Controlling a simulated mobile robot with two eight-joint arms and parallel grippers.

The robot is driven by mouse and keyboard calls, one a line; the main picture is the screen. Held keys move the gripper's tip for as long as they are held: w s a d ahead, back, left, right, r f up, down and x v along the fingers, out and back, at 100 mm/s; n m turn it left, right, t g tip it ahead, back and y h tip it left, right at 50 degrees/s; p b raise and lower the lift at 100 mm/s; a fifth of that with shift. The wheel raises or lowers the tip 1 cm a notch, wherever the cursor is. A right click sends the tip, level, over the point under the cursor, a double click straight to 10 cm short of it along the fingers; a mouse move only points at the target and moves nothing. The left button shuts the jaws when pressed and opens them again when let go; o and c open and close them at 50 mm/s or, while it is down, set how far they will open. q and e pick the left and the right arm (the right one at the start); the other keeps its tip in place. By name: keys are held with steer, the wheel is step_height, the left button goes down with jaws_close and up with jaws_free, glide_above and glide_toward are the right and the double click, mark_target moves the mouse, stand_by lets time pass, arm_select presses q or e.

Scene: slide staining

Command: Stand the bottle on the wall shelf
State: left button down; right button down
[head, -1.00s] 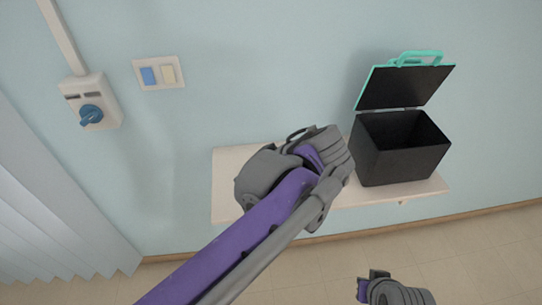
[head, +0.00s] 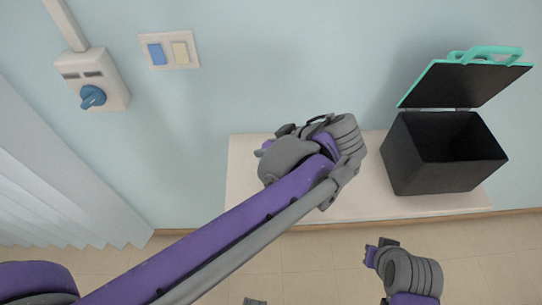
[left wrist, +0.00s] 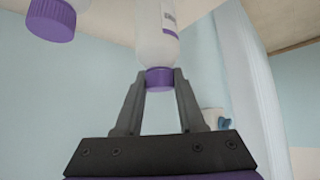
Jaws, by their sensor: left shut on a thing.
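In the left wrist view my left gripper (left wrist: 160,80) is shut on the purple cap of a white bottle (left wrist: 157,38). The bottle's body extends away from the fingers, past the top edge of the picture. In the head view my left arm and wrist lie over the pale wall shelf (head: 243,185). They hide the fingers and the held bottle there, so I cannot tell whether the bottle touches the shelf.
A black box (head: 440,170) with its lid open stands on the shelf's right part. The shelf's left end looks bare. A second purple-capped white bottle (left wrist: 52,18) is at the left wrist view's upper left. A rotary switch (head: 93,85) and light switches (head: 168,51) are on the wall.

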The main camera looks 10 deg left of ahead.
arm_select(q)
steer(key=shift+f, duration=1.9)
steer(key=shift+w, duration=0.1)
steer(key=c, duration=0.5)
jaws_free()
steer(key=shift+r, duration=0.1)
steer(key=v, duration=1.2)
